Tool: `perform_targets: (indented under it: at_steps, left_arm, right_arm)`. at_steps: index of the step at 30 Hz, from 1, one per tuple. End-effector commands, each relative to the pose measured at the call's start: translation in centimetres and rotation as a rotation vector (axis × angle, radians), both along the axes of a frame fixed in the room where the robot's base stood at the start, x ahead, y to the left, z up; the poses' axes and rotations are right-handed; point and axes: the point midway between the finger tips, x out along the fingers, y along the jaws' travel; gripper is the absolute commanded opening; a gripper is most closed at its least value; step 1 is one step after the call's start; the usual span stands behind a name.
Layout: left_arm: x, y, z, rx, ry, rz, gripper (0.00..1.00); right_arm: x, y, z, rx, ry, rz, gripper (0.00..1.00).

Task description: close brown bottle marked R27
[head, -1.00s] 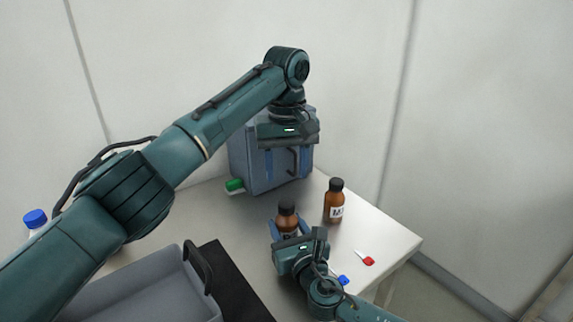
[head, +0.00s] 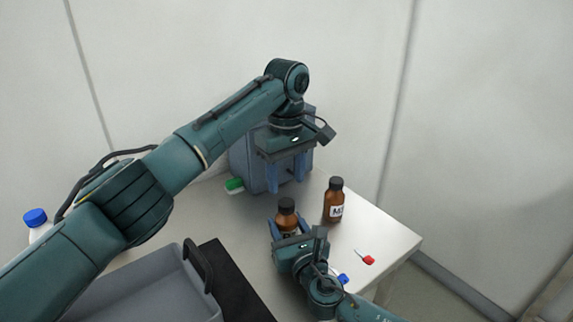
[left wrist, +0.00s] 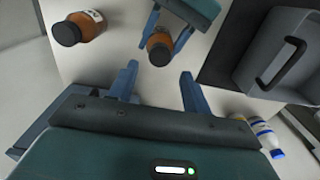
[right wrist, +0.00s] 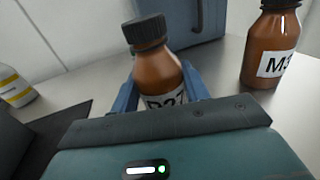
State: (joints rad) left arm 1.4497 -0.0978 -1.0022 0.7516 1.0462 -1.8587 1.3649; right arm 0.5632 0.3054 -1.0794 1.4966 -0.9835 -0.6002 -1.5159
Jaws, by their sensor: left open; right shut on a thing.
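The brown bottle marked R27 (right wrist: 158,78) is held by my right gripper (right wrist: 158,82), shut around its body. Its label is partly hidden by the gripper, and a black cap (right wrist: 146,30) sits on its neck; I cannot tell how tight it is. In the head view the bottle (head: 287,221) stands upright at the table's middle. My left gripper (head: 287,180) is open and empty, pointing down above and behind the bottle. In the left wrist view the bottle's cap (left wrist: 159,54) shows just beyond the open fingertips (left wrist: 159,72).
Another brown bottle (head: 334,203) with a black cap and M label stands close to the right. A grey-blue container (head: 245,160) with a green cap is behind my left gripper. A red-ended item (head: 367,260) lies at right. A grey tray (head: 150,285) is at front left.

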Motion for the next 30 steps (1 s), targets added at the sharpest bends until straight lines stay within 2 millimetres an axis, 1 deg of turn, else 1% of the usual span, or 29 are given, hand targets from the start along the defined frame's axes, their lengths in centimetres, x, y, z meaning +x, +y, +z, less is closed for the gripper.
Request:
perform_targets:
  at_steps: [1, 3, 6, 9, 14, 22, 23, 30]
  left_arm:
    - [0.0, 0.1, -1.0, 0.001, 0.003, 0.001, 0.49]
    - [0.0, 0.1, -2.1, 0.000, 0.003, 0.000, 0.49]
    - [0.0, 0.0, -3.5, 0.001, 0.002, -0.001, 0.49]
    - [0.0, 0.0, -4.6, 0.000, 0.000, 0.000, 0.49]
    - [0.0, 0.0, -5.4, -0.001, 0.001, 0.000, 0.49]
    - [0.0, 0.0, -5.5, 0.000, 0.000, 0.000, 0.49]
    - [0.0, 0.0, -5.5, 0.000, 0.000, 0.000, 0.47]
    - [0.0, 0.0, -5.5, 0.000, 0.000, 0.000, 0.27]
  right_arm:
    - [0.0, 0.0, 0.0, 0.000, 0.001, 0.000, 0.00]
    - [0.0, 0.0, 0.0, 0.000, 0.001, 0.000, 0.00]
    - [0.0, 0.0, 0.0, 0.000, 0.001, 0.000, 0.00]
    - [0.0, 0.0, 0.0, 0.000, 0.001, 0.000, 0.00]
    - [0.0, 0.0, 0.0, 0.000, 0.001, 0.000, 0.00]
    - [0.0, 0.0, 0.0, 0.000, 0.001, 0.000, 0.00]
    - [0.0, 0.0, 0.0, 0.000, 0.001, 0.000, 0.00]
    - [0.0, 0.0, 0.0, 0.000, 0.001, 0.000, 0.00]
